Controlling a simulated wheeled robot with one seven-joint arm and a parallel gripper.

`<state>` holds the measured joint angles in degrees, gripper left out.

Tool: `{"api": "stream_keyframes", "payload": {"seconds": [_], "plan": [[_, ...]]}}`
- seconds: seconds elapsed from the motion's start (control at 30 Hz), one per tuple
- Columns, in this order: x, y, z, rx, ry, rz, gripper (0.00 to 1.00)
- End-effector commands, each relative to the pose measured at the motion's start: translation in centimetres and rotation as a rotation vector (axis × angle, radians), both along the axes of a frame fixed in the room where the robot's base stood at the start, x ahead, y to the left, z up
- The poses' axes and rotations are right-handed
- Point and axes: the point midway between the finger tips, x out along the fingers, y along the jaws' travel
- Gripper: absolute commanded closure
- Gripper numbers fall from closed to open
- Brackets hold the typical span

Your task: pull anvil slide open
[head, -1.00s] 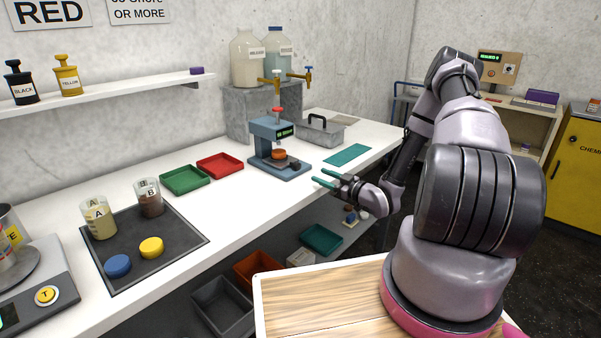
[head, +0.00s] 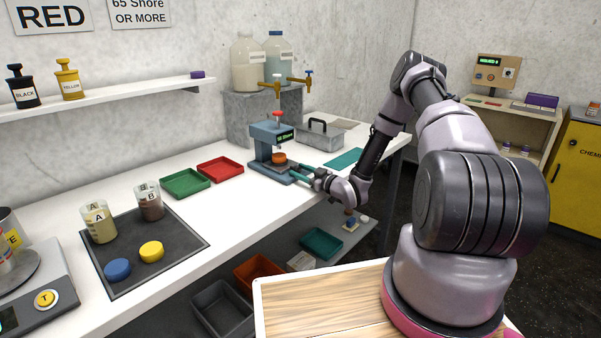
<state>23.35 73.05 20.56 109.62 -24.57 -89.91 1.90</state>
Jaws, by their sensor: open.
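The blue-grey hardness tester (head: 263,139) stands on the white bench, with a small green-lit display reading 65 Shore. An orange round puck (head: 279,158) sits under its post. The anvil slide lies low at the tester's front, partly hidden by my fingers, so I cannot tell how far out it is. My gripper (head: 302,172) is at the front right of the tester's base, its teal fingers pointing left toward the slide. The jaws are open. I cannot tell whether a finger touches the slide.
A green tray (head: 185,183) and a red tray (head: 220,169) lie left of the tester. Two jugs with taps stand on a block behind the tester.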

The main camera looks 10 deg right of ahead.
Motion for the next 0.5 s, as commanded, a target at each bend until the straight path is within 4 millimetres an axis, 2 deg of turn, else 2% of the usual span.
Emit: {"api": "stream_keyframes", "payload": {"seconds": [0.07, 0.1, 0.17, 0.2, 0.23, 0.5], "plan": [[-0.02, -0.01, 0.00, 0.000, 0.000, 0.000, 0.48], [-0.02, -0.01, 0.00, 0.000, 0.000, 0.000, 0.56], [-0.02, -0.01, 0.00, 0.000, 0.000, 0.000, 0.79], [-0.02, -0.02, 0.00, 0.000, 0.000, 0.000, 0.94], [-0.02, -0.02, 0.00, 0.000, 0.000, 0.000, 1.00], [-0.03, -0.03, 0.01, -0.001, -0.001, 0.000, 1.00]]}}
